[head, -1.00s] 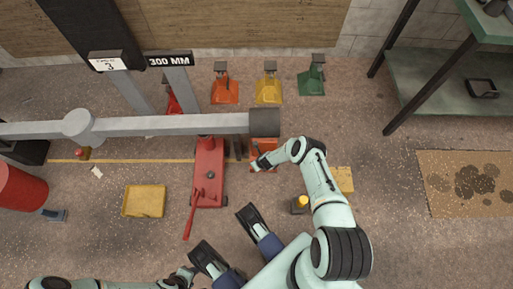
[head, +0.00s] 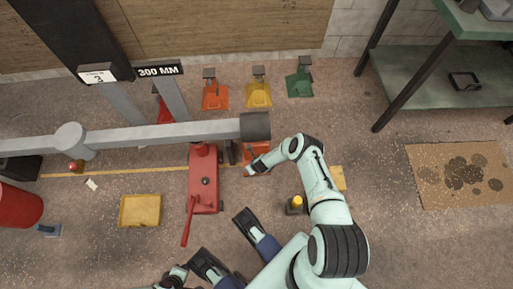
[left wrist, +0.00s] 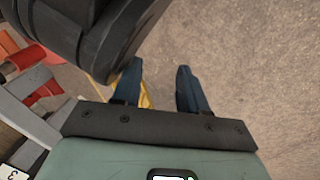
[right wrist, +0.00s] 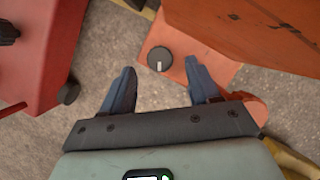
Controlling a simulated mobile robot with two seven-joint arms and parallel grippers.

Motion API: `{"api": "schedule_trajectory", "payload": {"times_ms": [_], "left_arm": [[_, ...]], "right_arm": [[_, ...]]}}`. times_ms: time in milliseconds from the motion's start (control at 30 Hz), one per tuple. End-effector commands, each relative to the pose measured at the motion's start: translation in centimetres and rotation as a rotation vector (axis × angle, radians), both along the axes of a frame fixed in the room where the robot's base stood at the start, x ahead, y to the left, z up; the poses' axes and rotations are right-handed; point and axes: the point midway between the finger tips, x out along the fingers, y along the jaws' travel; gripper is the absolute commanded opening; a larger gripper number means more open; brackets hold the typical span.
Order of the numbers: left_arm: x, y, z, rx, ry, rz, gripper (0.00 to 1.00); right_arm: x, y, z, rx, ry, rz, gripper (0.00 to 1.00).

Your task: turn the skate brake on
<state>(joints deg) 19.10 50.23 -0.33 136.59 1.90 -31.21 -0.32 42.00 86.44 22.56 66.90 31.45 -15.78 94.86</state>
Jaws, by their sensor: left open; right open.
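The skate appears to be the orange-red unit (head: 259,155) on the floor right of the red jack, partly covered by my right arm. In the right wrist view its orange plate (right wrist: 205,62) carries a round black knob (right wrist: 159,59) with a white mark pointing toward my gripper; I take this knob as the brake. My right gripper (right wrist: 162,84) is open and empty, with the knob just beyond and between its fingertips, apart from it as far as I can tell. My left gripper (left wrist: 158,78) is open and empty, low at the bottom of the head view (head: 176,276).
The red jack (head: 204,180) with its handle stands just left of the skate. A grey beam (head: 170,133) passes above. A yellow tray (head: 141,210) lies at left, and a small yellow-topped item (head: 296,203) stands near my right arm. Orange, yellow and green stands line the wall.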

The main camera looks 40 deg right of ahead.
Motion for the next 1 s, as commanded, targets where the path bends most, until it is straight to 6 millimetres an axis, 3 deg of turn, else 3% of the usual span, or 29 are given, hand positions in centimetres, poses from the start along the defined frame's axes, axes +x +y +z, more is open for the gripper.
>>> {"api": "schedule_trajectory", "payload": {"times_ms": [33, 167, 300, 500, 1000], "left_arm": [[1.1, -0.2, 1.4, 0.001, -0.038, -0.003, 0.43], [3.1, -0.6, 3.8, 0.002, -0.109, -0.008, 0.43], [1.6, -1.9, 5.9, -0.027, -0.075, -0.031, 0.43], [-0.9, -3.1, 7.2, -0.059, -0.008, -0.054, 0.43], [-1.7, -3.4, 7.4, -0.07, 0.015, -0.062, 0.43]], "right_arm": [[-0.4, 0.0, 1.3, 0.001, 0.0, -0.002, 0.61], [-1.2, 0.0, 3.5, 0.001, -0.001, -0.003, 0.61], [-2.4, 0.0, 6.5, 0.001, -0.002, -0.003, 0.61], [-3.5, 0.2, 8.9, -0.001, -0.001, -0.001, 0.61], [-4.0, 0.4, 9.4, -0.004, 0.002, 0.009, 0.61]]}}
